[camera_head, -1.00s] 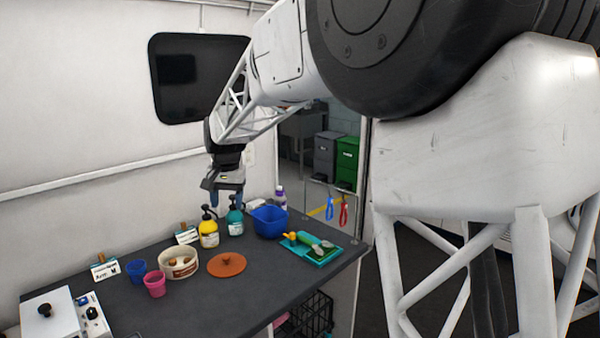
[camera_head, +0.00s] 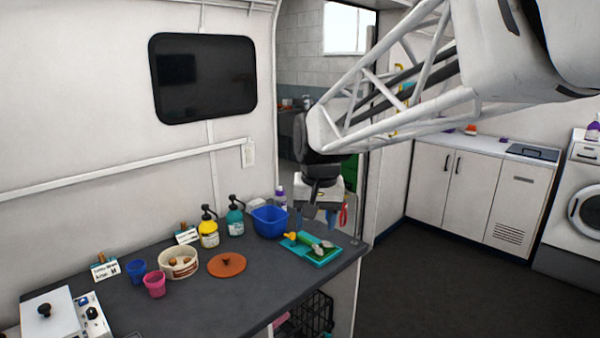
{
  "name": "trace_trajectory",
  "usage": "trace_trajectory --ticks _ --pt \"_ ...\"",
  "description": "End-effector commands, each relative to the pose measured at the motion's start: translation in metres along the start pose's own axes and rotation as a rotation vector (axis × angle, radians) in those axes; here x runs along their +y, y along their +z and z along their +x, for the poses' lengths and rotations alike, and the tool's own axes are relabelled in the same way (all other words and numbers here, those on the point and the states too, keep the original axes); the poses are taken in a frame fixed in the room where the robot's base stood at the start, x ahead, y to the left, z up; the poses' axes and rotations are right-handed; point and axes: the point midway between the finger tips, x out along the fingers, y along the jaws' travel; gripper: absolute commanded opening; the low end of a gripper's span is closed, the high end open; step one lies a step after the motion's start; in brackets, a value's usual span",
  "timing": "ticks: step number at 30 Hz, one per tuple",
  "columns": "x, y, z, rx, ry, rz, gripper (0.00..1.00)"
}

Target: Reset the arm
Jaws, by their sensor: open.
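My gripper (camera_head: 320,214) hangs from my arm with its fingers pointing down, above the far right end of the dark counter (camera_head: 200,292). It is open and I see nothing between its fingers. In the picture it shows just above the teal tray (camera_head: 329,257) and to the right of the blue bowl (camera_head: 269,221). I cannot tell its exact height over the counter. My arm reaches in from the upper right.
The counter holds a yellow pump bottle (camera_head: 208,232), a teal pump bottle (camera_head: 235,220), a cream bowl (camera_head: 178,264), an orange lid (camera_head: 227,264), a pink cup (camera_head: 155,284) and a blue cup (camera_head: 137,271). Open floor (camera_head: 440,280) lies right, before white cabinets (camera_head: 455,190).

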Motion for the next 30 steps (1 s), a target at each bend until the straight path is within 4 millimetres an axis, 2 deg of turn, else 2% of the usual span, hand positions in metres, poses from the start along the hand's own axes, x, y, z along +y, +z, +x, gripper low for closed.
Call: trace_trajectory --ticks 6,15,30 --pt "0.040 0.045 -0.003 0.026 0.005 0.004 0.56" --pt "0.086 0.109 0.002 0.058 0.017 0.003 0.56" --pt "0.143 0.218 0.029 0.109 0.043 0.001 0.56"
